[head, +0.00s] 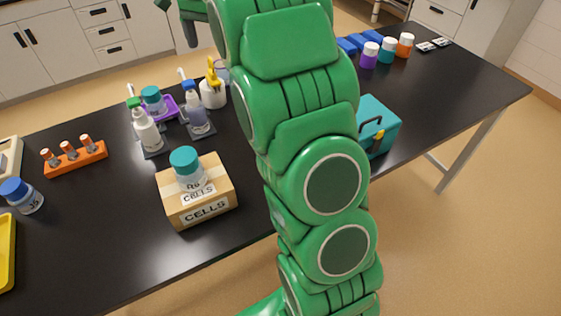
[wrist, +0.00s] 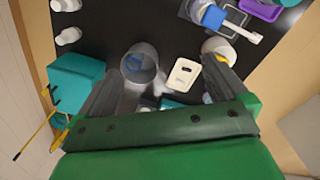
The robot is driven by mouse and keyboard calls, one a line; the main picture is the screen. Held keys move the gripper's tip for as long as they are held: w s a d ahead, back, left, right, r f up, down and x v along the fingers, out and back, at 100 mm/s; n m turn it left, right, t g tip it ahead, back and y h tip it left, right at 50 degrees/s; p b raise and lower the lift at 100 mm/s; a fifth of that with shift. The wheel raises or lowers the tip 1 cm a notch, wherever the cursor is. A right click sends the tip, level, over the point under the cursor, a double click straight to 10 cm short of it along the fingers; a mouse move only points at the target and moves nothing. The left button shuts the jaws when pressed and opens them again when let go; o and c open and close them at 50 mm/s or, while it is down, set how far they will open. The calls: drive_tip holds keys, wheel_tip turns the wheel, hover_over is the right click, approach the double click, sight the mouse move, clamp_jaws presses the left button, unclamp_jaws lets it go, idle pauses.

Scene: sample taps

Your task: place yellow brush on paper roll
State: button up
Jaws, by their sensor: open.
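My gripper (wrist: 162,66) is open in the wrist view, its two dark fingers spread apart above the black bench. Nothing is held between them. A grey cylindrical cup (wrist: 139,66) and a white plate-like item with a dark slot (wrist: 185,73) show in the space between the fingers. I cannot clearly make out the yellow brush or the paper roll in either view. A thin yellow piece (wrist: 35,135) shows beside the teal box in the wrist view, but I cannot tell what it is.
A teal case (head: 379,125) stands right of my arm; it also shows in the wrist view (wrist: 75,78). A cardboard box (head: 197,208) carries a teal-capped bottle (head: 189,170). Pump bottles (head: 145,128), an orange rack (head: 75,158) and coloured jars (head: 387,50) stand around.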

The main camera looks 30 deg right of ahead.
drive_tip(key=s+a+f+n, duration=0.1)
drive_tip(key=s+f+n, duration=0.2)
drive_tip(key=s, duration=1.2)
drive_tip(key=s+a+f+n, duration=0.1)
drive_tip(key=s+f+n, duration=0.2)
drive_tip(key=s, duration=1.1)
drive_tip(key=s+a+f+n+g, duration=0.1)
drive_tip(key=s+n, duration=0.5)
drive_tip(key=s, duration=0.9)
drive_tip(key=shift+s+a+f, duration=0.35)
drive_tip(key=shift+a+f, duration=0.1)
drive_tip(key=shift+f, duration=0.9)
